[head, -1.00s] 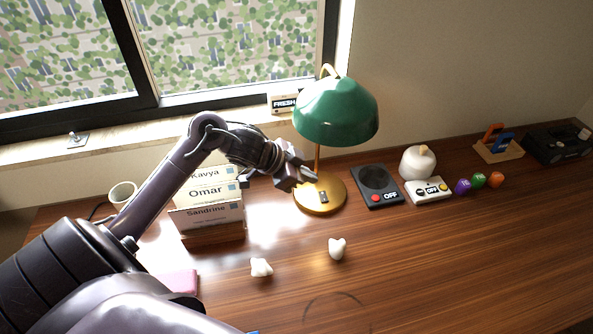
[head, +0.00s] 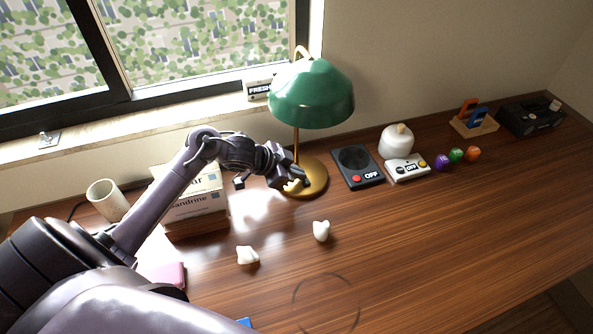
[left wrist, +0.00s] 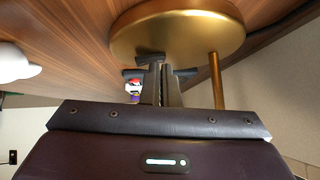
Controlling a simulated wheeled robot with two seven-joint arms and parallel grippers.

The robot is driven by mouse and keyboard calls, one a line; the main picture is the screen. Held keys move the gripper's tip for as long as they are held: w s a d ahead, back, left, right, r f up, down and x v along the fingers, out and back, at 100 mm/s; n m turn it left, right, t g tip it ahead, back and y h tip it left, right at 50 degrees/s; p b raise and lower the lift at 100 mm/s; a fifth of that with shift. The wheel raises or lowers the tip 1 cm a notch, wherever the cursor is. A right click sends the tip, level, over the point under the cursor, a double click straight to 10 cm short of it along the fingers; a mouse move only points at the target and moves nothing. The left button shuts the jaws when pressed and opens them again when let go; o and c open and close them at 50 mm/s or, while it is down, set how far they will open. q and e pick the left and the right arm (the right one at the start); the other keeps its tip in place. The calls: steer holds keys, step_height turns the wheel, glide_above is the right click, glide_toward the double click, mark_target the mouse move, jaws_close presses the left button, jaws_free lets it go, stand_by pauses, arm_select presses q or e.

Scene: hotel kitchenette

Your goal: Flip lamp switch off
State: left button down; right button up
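The desk lamp has a green shade (head: 312,92) and a round brass base (head: 318,178), and it stands upright below the window's right end. My left gripper (head: 296,182) is low over the front left of the base. In the left wrist view the gold base (left wrist: 180,28) fills the top, with the lamp's pole (left wrist: 216,80) to the right. There the two fingers (left wrist: 161,75) are close together with nothing seen held, their tips overlapping the base. The switch, seen earlier on the base, is hidden by the gripper in the head view. Contact cannot be told. My right gripper is out of view.
Two small white pieces (head: 321,230) lie in front. A black OFF panel (head: 357,166) and a white OFF panel (head: 406,169) lie to the right. The desk's right front is clear.

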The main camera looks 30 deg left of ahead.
arm_select(q)
steer(key=shift+s+d+f, duration=0.1)
steer(key=shift+s, duration=0.1)
steer(key=shift+s+d+p, duration=0.45)
steer(key=shift+d+p, duration=0.1)
steer(key=shift+p, duration=0.05)
steer(key=shift+w+r+p, duration=0.1)
steer(key=shift+r+p, duration=0.3)
step_height(320, 180, up, 4)
steer(key=p, duration=0.4)
steer(key=shift+f, duration=0.2)
steer(key=v, duration=1)
steer(key=shift+s+d, duration=0.2)
steer(key=shift+s, duration=0.05)
steer(key=shift+f, duration=0.1)
